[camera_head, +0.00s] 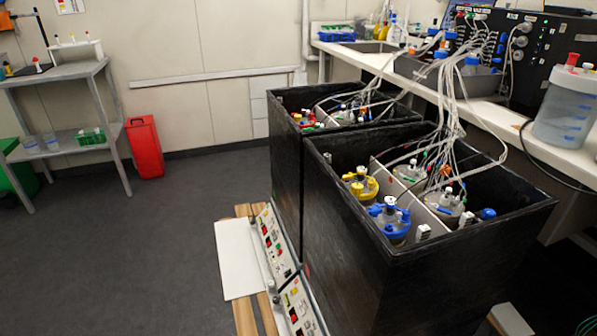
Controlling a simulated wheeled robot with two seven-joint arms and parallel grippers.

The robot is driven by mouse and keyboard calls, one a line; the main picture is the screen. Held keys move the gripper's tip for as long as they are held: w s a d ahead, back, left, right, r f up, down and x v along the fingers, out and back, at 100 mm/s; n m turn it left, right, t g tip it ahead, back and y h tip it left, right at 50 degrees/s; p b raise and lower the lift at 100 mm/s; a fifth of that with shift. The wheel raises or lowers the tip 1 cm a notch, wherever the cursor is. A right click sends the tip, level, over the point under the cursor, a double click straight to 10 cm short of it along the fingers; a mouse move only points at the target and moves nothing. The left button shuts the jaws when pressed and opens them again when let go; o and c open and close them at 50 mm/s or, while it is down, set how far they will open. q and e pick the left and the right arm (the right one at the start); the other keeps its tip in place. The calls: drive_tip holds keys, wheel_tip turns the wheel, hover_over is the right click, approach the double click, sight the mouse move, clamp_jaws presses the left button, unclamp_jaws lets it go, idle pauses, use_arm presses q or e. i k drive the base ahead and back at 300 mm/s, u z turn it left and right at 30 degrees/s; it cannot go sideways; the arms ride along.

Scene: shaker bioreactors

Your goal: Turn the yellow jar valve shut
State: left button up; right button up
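The yellow jar (361,186) stands in the nearer black box, in its left compartment towards the back. It has a yellow lid with fittings on top. The jar valve is too small to make out, so I cannot tell whether it is open or shut. A jar with a blue lid (390,217) stands just in front of it. Neither of my grippers is in view.
The nearer black box (365,275) has high walls and a white divider. Other jars (445,203) stand right of it, with many pale tubes (453,110) rising to the bench. A second black box (287,160) stands behind. Open floor (120,250) lies left.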

sight(347, 178)
drive_tip(key=u, duration=1.4)
drive_tip(key=i, duration=1.75)
drive_tip(key=z, duration=1.9)
